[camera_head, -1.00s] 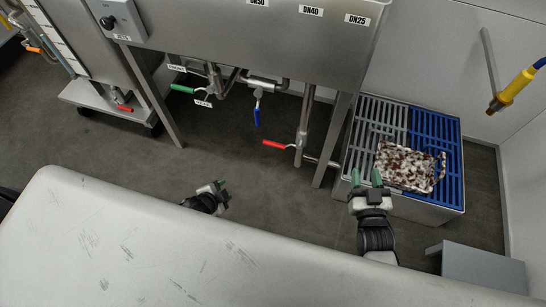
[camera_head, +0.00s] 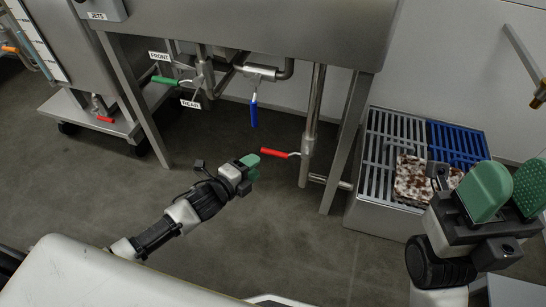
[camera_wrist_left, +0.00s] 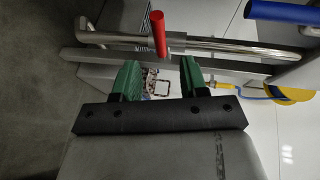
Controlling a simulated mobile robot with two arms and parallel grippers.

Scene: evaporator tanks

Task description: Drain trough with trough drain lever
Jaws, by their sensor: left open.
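A red lever handle (camera_head: 274,153) sticks out to the left from a vertical pipe (camera_head: 309,130) under the steel trough (camera_head: 260,30). My left gripper (camera_head: 251,167) is open just left of the red handle's tip, apart from it. In the left wrist view, the red handle (camera_wrist_left: 158,33) stands beyond the gap between the green fingertips (camera_wrist_left: 158,68). Nothing is between the fingers. A blue lever (camera_head: 254,112) hangs down and a green lever (camera_head: 164,80) points left under the trough. My right gripper (camera_head: 511,185) is open and empty at the right, close to the camera.
A trough leg (camera_head: 347,140) stands right of the pipe. A wheeled cart (camera_head: 100,115) is at the left.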

